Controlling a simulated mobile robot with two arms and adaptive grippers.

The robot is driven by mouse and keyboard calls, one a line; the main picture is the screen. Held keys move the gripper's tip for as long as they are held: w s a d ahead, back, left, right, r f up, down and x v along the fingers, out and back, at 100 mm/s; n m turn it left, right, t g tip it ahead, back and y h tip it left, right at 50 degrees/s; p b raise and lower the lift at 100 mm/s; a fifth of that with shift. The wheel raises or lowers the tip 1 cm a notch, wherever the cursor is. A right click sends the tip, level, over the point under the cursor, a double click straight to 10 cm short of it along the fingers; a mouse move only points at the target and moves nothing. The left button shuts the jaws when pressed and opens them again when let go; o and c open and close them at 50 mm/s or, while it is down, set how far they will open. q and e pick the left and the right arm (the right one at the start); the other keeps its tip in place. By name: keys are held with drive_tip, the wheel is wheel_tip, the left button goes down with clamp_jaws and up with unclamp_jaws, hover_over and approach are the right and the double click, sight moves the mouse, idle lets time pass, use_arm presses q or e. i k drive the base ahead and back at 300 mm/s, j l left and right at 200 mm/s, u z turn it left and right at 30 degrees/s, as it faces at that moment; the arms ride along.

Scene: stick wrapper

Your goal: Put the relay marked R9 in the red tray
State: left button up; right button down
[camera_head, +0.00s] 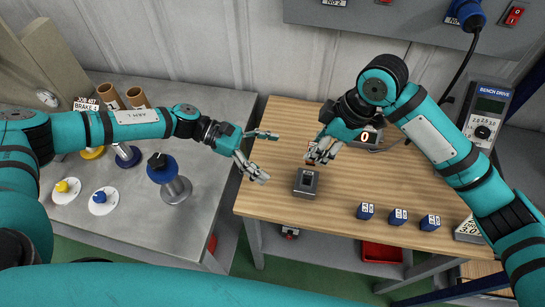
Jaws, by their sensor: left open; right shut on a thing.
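Three small blue relays with white labels stand in a row on the right of the wooden bench: the left relay (365,211), the middle relay (398,216) and the right relay (430,222). Their marks are too small to read surely. A red tray (382,253) shows on the shelf below the bench. My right gripper (318,156) is shut on a small dark thing, mostly hidden by the fingers, just above and behind a grey socket block (306,183). My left gripper (266,157) is open and empty over the left edge of the wooden bench.
A bench drive unit (487,112) stands at the back right. A metal table (130,225) on the left holds spools and cardboard tubes. The wooden bench's front left is clear.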

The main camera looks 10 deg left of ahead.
sight(380, 248)
drive_tip(key=k+l, duration=0.2)
drive_tip(key=k, duration=0.3)
drive_tip(key=k+l, duration=0.15)
drive_tip(key=k, duration=0.3)
